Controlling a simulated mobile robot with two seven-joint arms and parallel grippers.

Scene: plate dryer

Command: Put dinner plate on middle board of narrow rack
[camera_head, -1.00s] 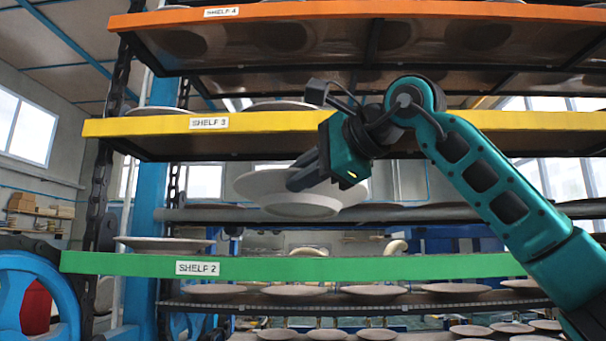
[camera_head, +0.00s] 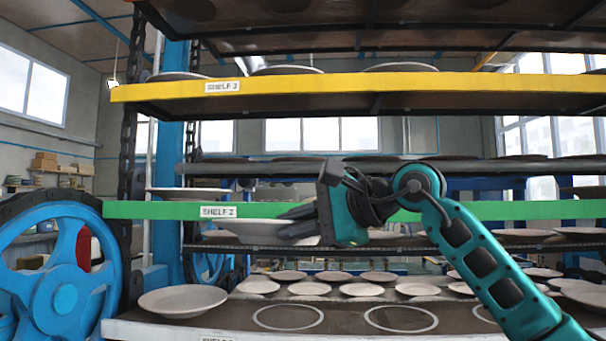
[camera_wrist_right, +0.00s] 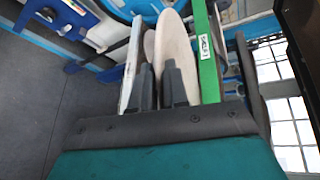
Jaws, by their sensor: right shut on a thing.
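My right gripper (camera_head: 292,222) is shut on the rim of a pale dinner plate (camera_head: 238,231). The plate is held roughly level in front of the rack, just under the green SHELF 2 board (camera_head: 160,210) and above the white-edged lowest board (camera_head: 150,330). In the right wrist view my gripper fingers (camera_wrist_right: 158,88) pinch the plate (camera_wrist_right: 178,42), between the white edge (camera_wrist_right: 130,65) and the green edge (camera_wrist_right: 208,60). The fingertips partly hide the plate's right side in the head view. My left gripper is not in view.
One plate (camera_head: 183,300) sits at the left end of the lowest board, with empty ring marks (camera_head: 288,317) to its right. Another plate (camera_head: 188,194) sits on SHELF 2 at left. The yellow SHELF 3 board (camera_head: 300,86) is above. A blue wheel (camera_head: 65,285) stands at left.

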